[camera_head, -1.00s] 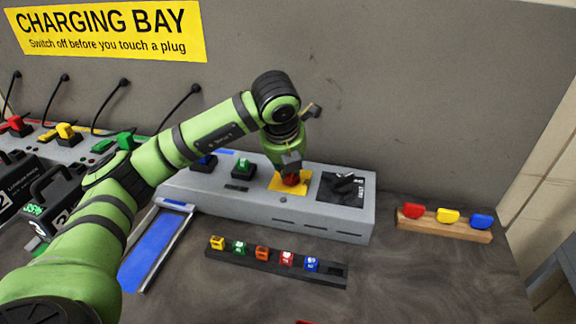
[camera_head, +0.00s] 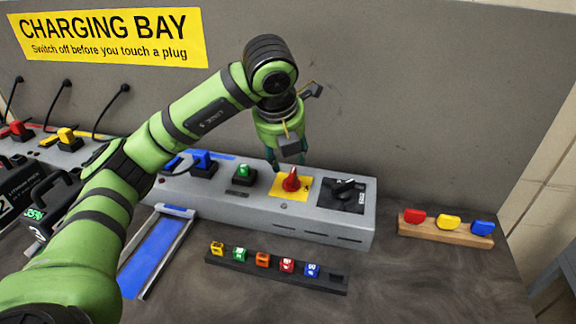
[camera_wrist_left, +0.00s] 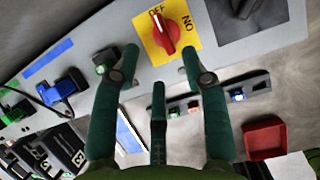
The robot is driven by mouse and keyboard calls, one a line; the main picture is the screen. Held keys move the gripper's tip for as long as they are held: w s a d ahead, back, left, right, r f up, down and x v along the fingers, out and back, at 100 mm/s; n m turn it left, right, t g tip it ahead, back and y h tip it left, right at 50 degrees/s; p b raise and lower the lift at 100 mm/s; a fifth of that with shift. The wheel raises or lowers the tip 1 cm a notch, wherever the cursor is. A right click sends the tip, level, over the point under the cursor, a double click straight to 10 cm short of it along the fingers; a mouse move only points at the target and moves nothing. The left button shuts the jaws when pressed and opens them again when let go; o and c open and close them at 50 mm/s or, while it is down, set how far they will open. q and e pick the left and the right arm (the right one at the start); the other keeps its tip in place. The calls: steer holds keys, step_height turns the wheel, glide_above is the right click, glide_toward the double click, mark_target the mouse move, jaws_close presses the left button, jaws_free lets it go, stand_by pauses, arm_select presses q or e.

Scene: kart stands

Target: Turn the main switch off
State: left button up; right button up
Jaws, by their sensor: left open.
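The main switch is a red rotary knob (camera_head: 291,180) on a yellow plate (camera_head: 277,190) on top of the grey console. In the left wrist view the knob (camera_wrist_left: 166,34) shows whole, with OFF and ON lettered on its plate (camera_wrist_left: 150,48). One end of its ridge lies towards the OFF lettering. My left gripper (camera_head: 289,161) is open and empty, a little above the knob and apart from it. Its spread fingers (camera_wrist_left: 160,62) also show in the left wrist view, with the knob beyond their tips. My right gripper is not in view.
A black rotary switch (camera_head: 343,189) sits right of the knob on the console (camera_head: 330,225). A wooden block (camera_head: 445,230) with coloured pieces stands right.

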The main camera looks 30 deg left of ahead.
arm_select(q)
steer(key=shift+v, duration=2.4)
steer(key=shift+f, duration=0.1)
